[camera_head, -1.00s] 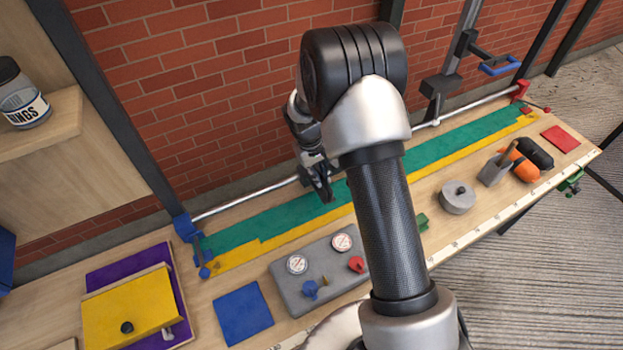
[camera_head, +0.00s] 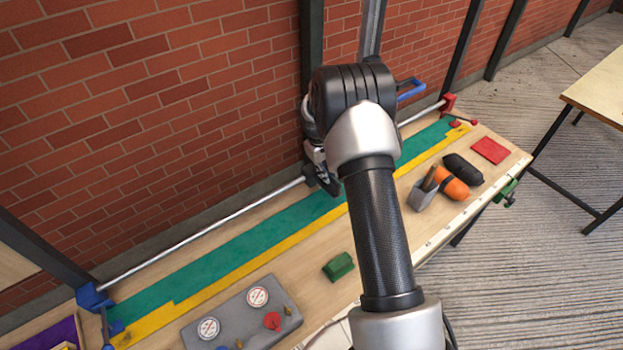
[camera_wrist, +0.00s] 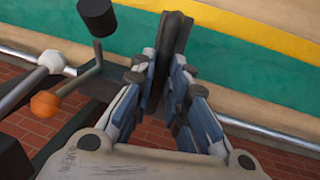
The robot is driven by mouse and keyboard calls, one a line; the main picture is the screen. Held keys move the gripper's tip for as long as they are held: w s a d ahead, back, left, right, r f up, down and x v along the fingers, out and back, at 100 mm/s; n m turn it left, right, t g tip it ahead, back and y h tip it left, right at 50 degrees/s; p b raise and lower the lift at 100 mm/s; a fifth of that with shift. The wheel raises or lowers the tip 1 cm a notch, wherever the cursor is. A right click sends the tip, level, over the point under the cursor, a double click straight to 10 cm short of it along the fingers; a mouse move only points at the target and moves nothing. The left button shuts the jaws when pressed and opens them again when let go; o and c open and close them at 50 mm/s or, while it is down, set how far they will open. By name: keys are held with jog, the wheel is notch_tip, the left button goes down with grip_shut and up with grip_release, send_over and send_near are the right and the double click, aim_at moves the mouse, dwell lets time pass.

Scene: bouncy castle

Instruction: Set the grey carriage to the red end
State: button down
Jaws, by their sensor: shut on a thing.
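A steel rail (camera_head: 210,223) runs along the wall to a red end block (camera_head: 448,102). My gripper (camera_head: 325,180) is over the rail, left of the upright. In the wrist view my gripper (camera_wrist: 172,85) is shut on a dark upright plate (camera_wrist: 173,38), which seems part of the carriage. A black knob (camera_wrist: 97,18) on a lever and an orange ball (camera_wrist: 45,103) are beside it.
The bench has green (camera_head: 215,255) and yellow (camera_head: 240,267) strips along the rail. A blue end block (camera_head: 92,297) is at the left.

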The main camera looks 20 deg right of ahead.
jog(key=shift+w+d+r, duration=0.1)
jog(key=shift+w+d, duration=0.1)
jog(key=shift+d, duration=0.7)
jog(key=shift+w+d+f, duration=0.1)
jog(key=shift+w+d, duration=0.1)
jog(key=shift+d, duration=0.65)
jog(key=shift+w+d+r, duration=0.1)
jog(key=shift+w+d, duration=0.1)
jog(key=shift+d, duration=0.7)
jog(key=c, duration=1.6)
grip_release()
jog(key=shift+o, duration=0.2)
notch_tip(320, 180, up, 12)
jog(key=a, duration=0.2)
jog(key=shift+s+a+f, duration=0.2)
jog(key=shift+s, duration=0.05)
